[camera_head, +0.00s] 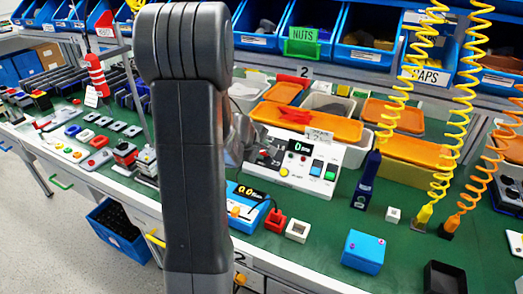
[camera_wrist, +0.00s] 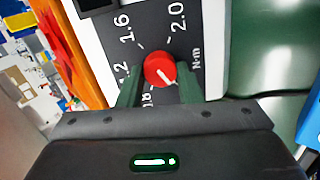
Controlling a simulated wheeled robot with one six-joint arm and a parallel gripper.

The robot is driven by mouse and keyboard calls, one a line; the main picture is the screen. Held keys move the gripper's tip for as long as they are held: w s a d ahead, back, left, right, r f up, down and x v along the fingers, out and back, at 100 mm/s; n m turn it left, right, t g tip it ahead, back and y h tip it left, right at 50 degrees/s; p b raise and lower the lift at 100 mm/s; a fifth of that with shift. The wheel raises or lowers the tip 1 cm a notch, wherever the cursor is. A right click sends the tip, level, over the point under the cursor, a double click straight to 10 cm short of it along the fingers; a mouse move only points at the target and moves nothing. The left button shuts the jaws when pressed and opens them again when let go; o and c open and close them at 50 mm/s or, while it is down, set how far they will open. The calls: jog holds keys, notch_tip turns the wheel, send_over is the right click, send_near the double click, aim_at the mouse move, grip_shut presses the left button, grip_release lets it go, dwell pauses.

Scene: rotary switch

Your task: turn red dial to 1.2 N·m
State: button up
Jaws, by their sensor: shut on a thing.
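The red dial (camera_wrist: 160,68) is a small round knob with a white pointer line, on a dark scale plate (camera_wrist: 150,30) marked 1.2, 1.6, 2.0 and N·m. A further number lower down is partly hidden. My gripper (camera_wrist: 159,88) has its green fingers on either side of the dial, shut on it. The pointer seems to slant toward the lower right in the wrist view; its exact reading is unclear. In the head view the white control box (camera_head: 318,178) stands right of my arm, which hides part of its left end and most of my gripper.
Orange-lidded bins (camera_head: 306,121) stand close behind the box. A blue meter (camera_head: 247,204) and small red and white blocks sit in front. A dark blue upright tool (camera_head: 367,182) stands to the right. Yellow coiled cords hang further right. Green bench surface is free around the blue box (camera_head: 363,251).

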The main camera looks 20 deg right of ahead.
jog(key=m+b, duration=0.6)
jog(key=shift+d+f+y, duration=0.1)
jog(key=shift+f+y, duration=0.1)
jog(key=shift+y, duration=0.1)
jog(key=m+b, duration=0.5)
jog(key=b, duration=0.1)
jog(key=shift+s+d, duration=0.1)
jog(key=m+t+b, duration=0.1)
jog(key=m+b, duration=0.5)
jog(key=b, duration=0.1)
jog(key=shift+s+m, duration=0.1)
jog(key=shift+m, duration=0.2)
jog(key=m+b, duration=0.4)
jog(key=shift+s+r+m, duration=0.1)
jog(key=shift+m, duration=0.3)
jog(key=o, duration=0.7)
jog(key=shift+r, duration=0.1)
jog(key=shift+r, duration=0.1)
